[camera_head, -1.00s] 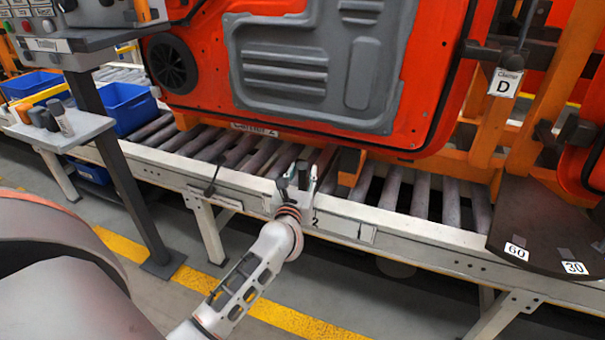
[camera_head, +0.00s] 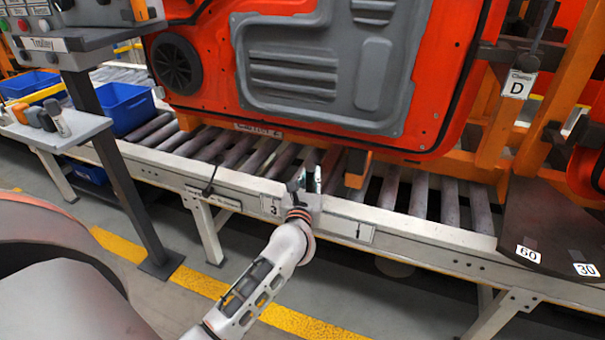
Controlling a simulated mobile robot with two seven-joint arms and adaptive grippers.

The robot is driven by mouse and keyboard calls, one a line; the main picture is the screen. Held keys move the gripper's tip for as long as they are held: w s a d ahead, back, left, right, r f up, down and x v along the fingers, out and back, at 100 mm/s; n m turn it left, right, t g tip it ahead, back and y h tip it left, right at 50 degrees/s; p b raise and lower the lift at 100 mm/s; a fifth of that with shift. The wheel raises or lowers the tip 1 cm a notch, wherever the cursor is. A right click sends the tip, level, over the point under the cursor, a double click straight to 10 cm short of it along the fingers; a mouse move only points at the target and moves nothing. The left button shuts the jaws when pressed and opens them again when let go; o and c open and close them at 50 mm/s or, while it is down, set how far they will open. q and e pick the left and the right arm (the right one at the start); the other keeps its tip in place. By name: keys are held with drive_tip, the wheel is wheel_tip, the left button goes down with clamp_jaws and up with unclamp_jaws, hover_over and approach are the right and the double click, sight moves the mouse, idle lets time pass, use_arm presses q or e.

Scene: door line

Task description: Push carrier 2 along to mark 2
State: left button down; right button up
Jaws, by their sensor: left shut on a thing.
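Carrier 2 (camera_head: 258,131) stands on the roller line, an orange frame with a small name label at its lower edge and a red door with grey panels above it. My left gripper (camera_head: 306,180) is at the near rail, below the door. It is shut, seemingly on a part of carrier 2, but the held part is hidden between the fingers. On the rail, mark 3 (camera_head: 271,207) shows just left of the gripper and mark 1 (camera_head: 352,231) to its right. Mark 2 is hidden behind the gripper and wrist. My right gripper is out of view.
A dark plate (camera_head: 545,220) marked 60 and 30 overhangs the near rail at the right, below the label of clamp D (camera_head: 518,84). A control panel on a grey post (camera_head: 130,190) and a small shelf (camera_head: 62,135) stand at the left. The rail right of the gripper is clear up to the plate.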

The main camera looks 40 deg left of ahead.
use_arm(q)
drive_tip(key=c, duration=1.9)
unclamp_jaws()
drive_tip(key=shift+w+d, duration=0.15)
drive_tip(key=shift+d, duration=0.6)
drive_tip(key=shift+a, duration=0.15)
drive_tip(key=shift+a+r, duration=0.15)
drive_tip(key=shift+a, duration=0.5)
drive_tip(key=shift+s, duration=0.25)
drive_tip(key=shift+s+d, duration=0.15)
drive_tip(key=shift+s, duration=0.1)
drive_tip(key=v, duration=1.1)
drive_tip(key=shift+s+d, duration=0.1)
drive_tip(key=shift+d, duration=0.4)
